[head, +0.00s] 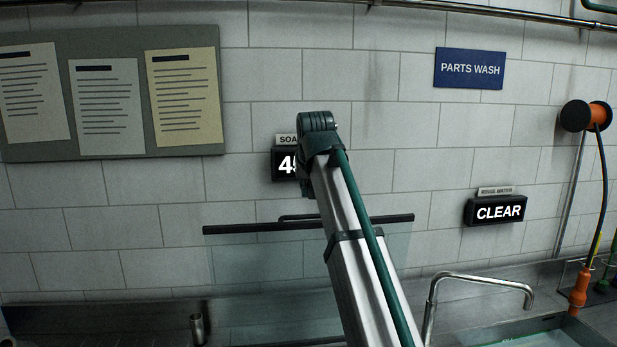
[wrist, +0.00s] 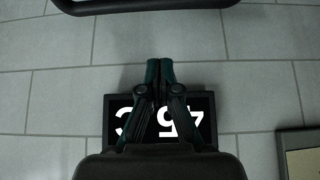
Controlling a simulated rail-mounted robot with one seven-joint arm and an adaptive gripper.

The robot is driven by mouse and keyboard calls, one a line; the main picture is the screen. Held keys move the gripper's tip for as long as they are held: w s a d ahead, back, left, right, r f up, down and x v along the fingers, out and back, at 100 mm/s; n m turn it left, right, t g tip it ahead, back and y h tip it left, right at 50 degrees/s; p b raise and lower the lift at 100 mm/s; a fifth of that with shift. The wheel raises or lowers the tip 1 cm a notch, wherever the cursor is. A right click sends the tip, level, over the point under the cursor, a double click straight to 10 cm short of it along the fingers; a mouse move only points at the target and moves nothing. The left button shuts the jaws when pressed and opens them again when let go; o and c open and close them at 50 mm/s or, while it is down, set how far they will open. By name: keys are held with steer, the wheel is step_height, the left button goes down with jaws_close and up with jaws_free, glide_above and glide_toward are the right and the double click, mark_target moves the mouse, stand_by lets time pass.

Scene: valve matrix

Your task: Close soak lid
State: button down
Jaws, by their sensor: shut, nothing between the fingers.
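The soak lid (head: 240,260) is a clear panel with a dark top edge, standing raised against the tiled wall in the head view. A dark handle bar shows along its top, and my arm crosses in front of its middle. In the wrist view a dark bar (wrist: 140,7), apparently the lid's handle, runs along the top of the picture. My gripper (wrist: 160,63) is shut and empty, with its fingertips together and apart from that bar. In the head view my arm hides the gripper.
The soak display (head: 285,164) is on the wall, partly hidden by my arm; it also shows upside down behind my fingers (wrist: 203,104). A CLEAR display (head: 496,210), a curved tap (head: 480,282) and an orange hose handle (head: 580,287) are at right. A notice board (head: 110,90) hangs upper left.

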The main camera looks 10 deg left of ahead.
steer(key=f+p, duration=0.1)
steer(key=f, duration=0.1)
steer(key=s+f+p, duration=0.1)
steer(key=f+p, duration=0.1)
steer(key=shift+s+d+f, duration=0.1)
steer(key=shift+d+f, duration=0.05)
steer(key=shift+f, duration=0.2)
